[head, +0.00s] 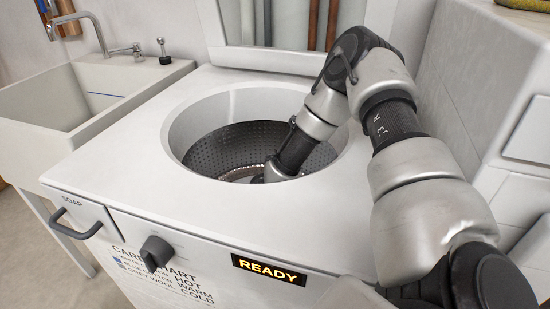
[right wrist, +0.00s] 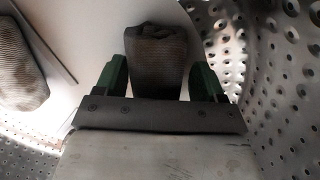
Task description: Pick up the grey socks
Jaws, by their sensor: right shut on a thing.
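My right gripper (right wrist: 159,78) is down inside the washer drum (head: 215,156). In the right wrist view its two green fingers stand on either side of a dark grey, ribbed, rolled sock bundle (right wrist: 157,48), and it is shut on it. The lower part of the bundle is hidden by the gripper body. A second, lighter grey-brown ribbed bundle (right wrist: 18,75) lies apart to the left, cut off by the picture edge. In the head view the gripper and the bundles are hidden. My left gripper is not in view.
The white washer top (head: 110,165) surrounds the round drum opening, and my right arm passes over its right side. The perforated drum wall (right wrist: 285,80) is close on the right. A sink (head: 85,95) with a tap stands at the left; a wall (head: 470,90) rises at the right.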

